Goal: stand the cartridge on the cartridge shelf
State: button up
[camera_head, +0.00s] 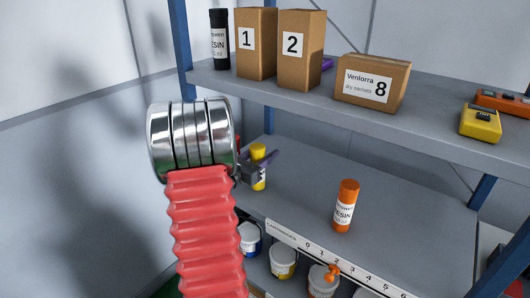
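A yellow cartridge (258,153) with a white label is just right of my silver wrist, over the middle shelf (302,185). My gripper (262,164) is at this cartridge, and a dark finger crosses in front of its middle. The other finger is not clear, so I cannot tell whether the gripper is closed on it or whether the cartridge rests on the shelf. An orange cartridge (345,206) labelled RESIN stands upright nearer the front edge. A black cartridge (219,40), also labelled RESIN, stands upright at the upper shelf's left end.
The upper shelf (440,98) holds boxes 1 (256,60), 2 (300,65) and 8 (372,100), plus a yellow device (481,122) and an orange one (503,102). Several tubs (284,262) stand below the numbered strip (330,258). The middle shelf's right part is clear.

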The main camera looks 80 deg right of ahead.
aim_at(253, 160)
jog(key=o, duration=0.3)
jog(key=shift+r, duration=0.1)
jog(key=v, duration=1.2)
jog(key=shift+w, duration=0.1)
dwell(0.6)
